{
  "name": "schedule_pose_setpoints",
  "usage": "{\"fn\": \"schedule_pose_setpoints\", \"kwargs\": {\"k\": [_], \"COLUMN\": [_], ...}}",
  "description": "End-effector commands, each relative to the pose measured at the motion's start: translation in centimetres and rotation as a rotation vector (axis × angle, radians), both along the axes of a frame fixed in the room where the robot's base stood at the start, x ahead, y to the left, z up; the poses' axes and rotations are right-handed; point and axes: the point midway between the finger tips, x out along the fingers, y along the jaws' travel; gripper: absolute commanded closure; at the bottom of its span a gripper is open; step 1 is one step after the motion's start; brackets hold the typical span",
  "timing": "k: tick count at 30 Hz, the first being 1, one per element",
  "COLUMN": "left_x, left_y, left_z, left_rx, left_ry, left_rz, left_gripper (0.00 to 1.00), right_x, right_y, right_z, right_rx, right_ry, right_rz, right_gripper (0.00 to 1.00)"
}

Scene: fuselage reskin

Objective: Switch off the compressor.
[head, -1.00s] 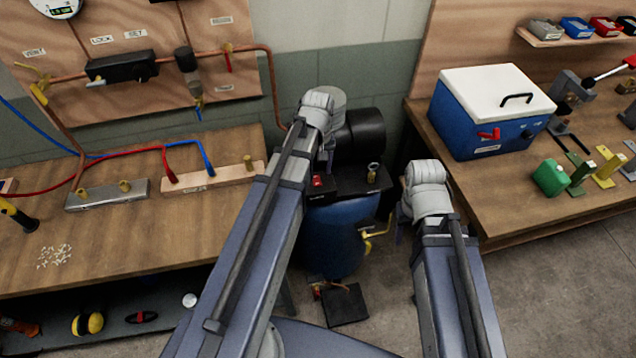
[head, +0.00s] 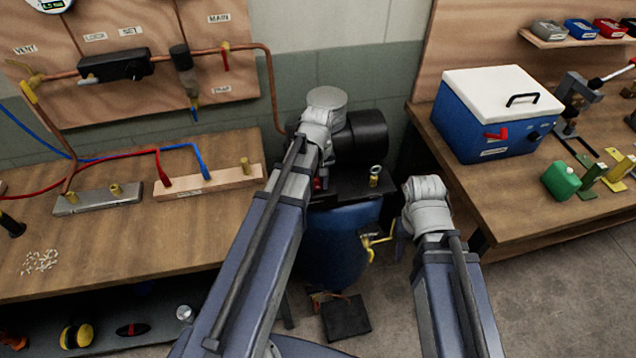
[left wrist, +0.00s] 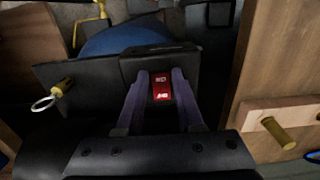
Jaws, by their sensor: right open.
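The compressor has a blue tank (head: 335,250) and a black motor (head: 362,138), and stands on the floor between two benches. Its red lit rocker switch (left wrist: 161,86) is on a black box (left wrist: 160,58) on its top plate; in the head view it is mostly hidden by my left wrist. My left gripper (left wrist: 159,76) is open, with one finger on each side of the switch and nothing held. Whether the fingers touch the box I cannot tell. My right gripper (head: 399,238) is open beside the compressor, mostly hidden behind its wrist.
A brass ring-pull valve (head: 375,175) stands on the top plate, and a yellow-handled valve (head: 375,238) sticks out from the tank's side. The left bench (head: 120,235) and right bench (head: 500,210) flank the compressor. A dark pedal-like block (head: 345,317) lies on the floor.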

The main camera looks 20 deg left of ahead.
Motion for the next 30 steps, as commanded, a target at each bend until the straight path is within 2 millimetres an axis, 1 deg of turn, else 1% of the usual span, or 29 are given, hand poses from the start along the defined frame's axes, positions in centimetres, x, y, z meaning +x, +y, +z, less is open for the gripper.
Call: {"fn": "schedule_pose_setpoints", "kwargs": {"k": [1, 9, 19, 24, 30], "left_x": [0.0, 0.0, 0.3, 1.0, 0.9], "left_y": [0.0, 0.0, 0.1, 0.4, 0.5], "left_z": [0.0, 0.0, 0.0, 0.1, 0.3], "left_rx": [0.000, 0.000, -0.010, -0.084, -0.140], "left_ry": [0.000, 0.000, 0.015, 0.128, 0.213], "left_rz": [0.000, 0.000, 0.001, 0.003, 0.000], "left_gripper": [0.70, 1.00, 1.00, 1.00, 1.00], "right_x": [0.0, 0.0, 0.0, 0.0, 0.0], "right_y": [0.0, 0.0, 0.0, 0.0, 0.0], "right_z": [0.0, 0.0, 0.0, -0.1, -0.4], "right_rx": [0.000, 0.000, 0.000, 0.000, 0.000], "right_ry": [0.000, 0.000, 0.000, 0.000, 0.000], "right_rz": [0.000, 0.000, 0.000, 0.000, 0.000], "right_gripper": [0.50, 0.50, 0.50, 0.50, 0.50]}}
